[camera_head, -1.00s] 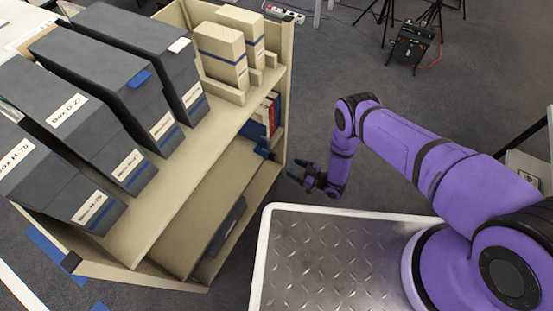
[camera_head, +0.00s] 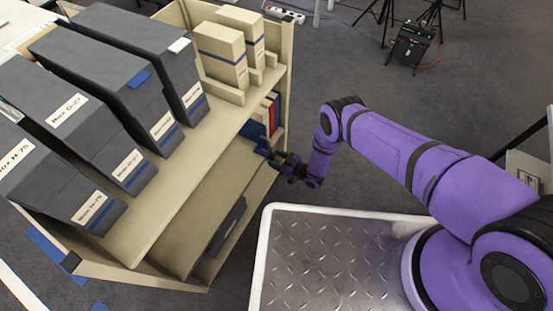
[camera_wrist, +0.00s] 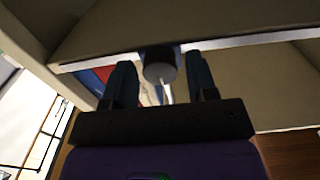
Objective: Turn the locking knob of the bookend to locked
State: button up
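The bookend's locking knob (camera_wrist: 160,68) is a dark grey round cylinder with a thin white pointer, seen in the wrist view. The pointer hangs down, slightly to the right. The blue bookend (camera_head: 262,148) stands on the lower shelf in the head view, partly hidden by my gripper. My gripper (camera_wrist: 161,64) is open, with one dark finger on each side of the knob and a narrow gap on both sides. In the head view my gripper (camera_head: 276,158) is at the lower shelf's front edge; the knob is hidden there.
Red and blue books (camera_head: 273,112) stand behind the bookend. The upper shelf (camera_head: 165,195) runs above, holding grey boxes (camera_head: 110,85) and beige boxes (camera_head: 222,55). A dark flat item (camera_head: 226,226) lies lower in the shelf unit.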

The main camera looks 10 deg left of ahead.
jog(key=c, duration=0.7)
jog(key=shift+m, duration=8.9)
jog(key=shift+o, duration=0.2)
jog(key=shift+m, duration=0.3)
jog(key=o, duration=0.9)
